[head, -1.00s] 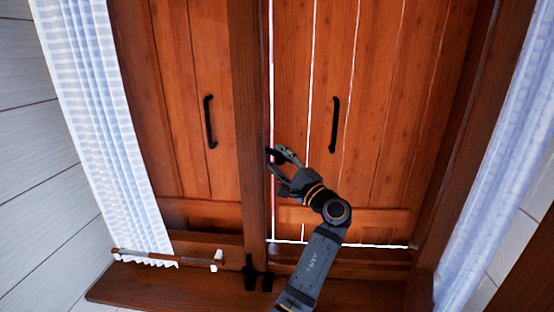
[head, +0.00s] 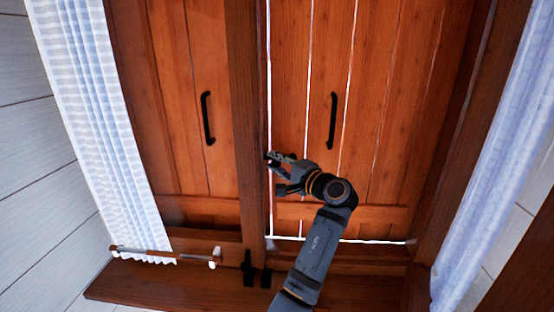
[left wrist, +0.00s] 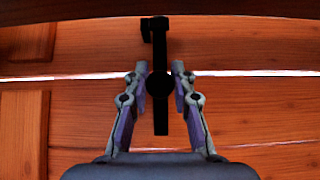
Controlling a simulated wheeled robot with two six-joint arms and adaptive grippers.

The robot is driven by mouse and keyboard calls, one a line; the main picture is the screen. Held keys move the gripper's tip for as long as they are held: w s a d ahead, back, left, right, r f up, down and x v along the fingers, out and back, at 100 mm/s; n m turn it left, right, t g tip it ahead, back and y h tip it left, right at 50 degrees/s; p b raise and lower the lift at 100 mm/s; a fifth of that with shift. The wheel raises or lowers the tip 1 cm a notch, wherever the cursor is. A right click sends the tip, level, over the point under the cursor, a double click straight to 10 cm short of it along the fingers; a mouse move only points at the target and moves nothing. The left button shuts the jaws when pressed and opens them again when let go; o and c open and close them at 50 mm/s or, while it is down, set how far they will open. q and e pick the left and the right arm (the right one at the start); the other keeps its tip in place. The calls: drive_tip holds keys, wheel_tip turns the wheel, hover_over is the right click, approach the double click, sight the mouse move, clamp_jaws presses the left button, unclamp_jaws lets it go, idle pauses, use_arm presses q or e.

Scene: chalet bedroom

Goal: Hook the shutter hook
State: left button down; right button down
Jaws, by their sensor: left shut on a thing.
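The wooden shutters have a left leaf (head: 180,110) and a right leaf (head: 385,110), each with a black handle; a dark wooden post stands between them. Bright light shows along the right leaf's left and bottom edges. My left gripper (head: 274,160) is beside the post, at the right leaf's inner edge below handle height. In the left wrist view, the black shutter hook (left wrist: 160,115) runs between my fingers (left wrist: 159,72), with a round knob between the fingertips and a bent end at the top. My left gripper is shut on it. In the head view the hook is mostly hidden.
The left handle (head: 207,118) and right handle (head: 332,120) stick out above the gripper. Below are a wooden sill (head: 150,290), small black fittings (head: 249,270) and a rod with white ends (head: 165,254). Curtains hang left (head: 95,130) and right (head: 490,170).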

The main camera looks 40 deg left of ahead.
use_arm(q)
drive_tip(key=c, duration=1.1)
unclamp_jaws()
wheel_tip(320, 180, up, 9)
drive_tip(key=shift+r, duration=0.15)
drive_tip(key=shift+s+r, duration=0.1)
drive_tip(key=shift+r, duration=0.25)
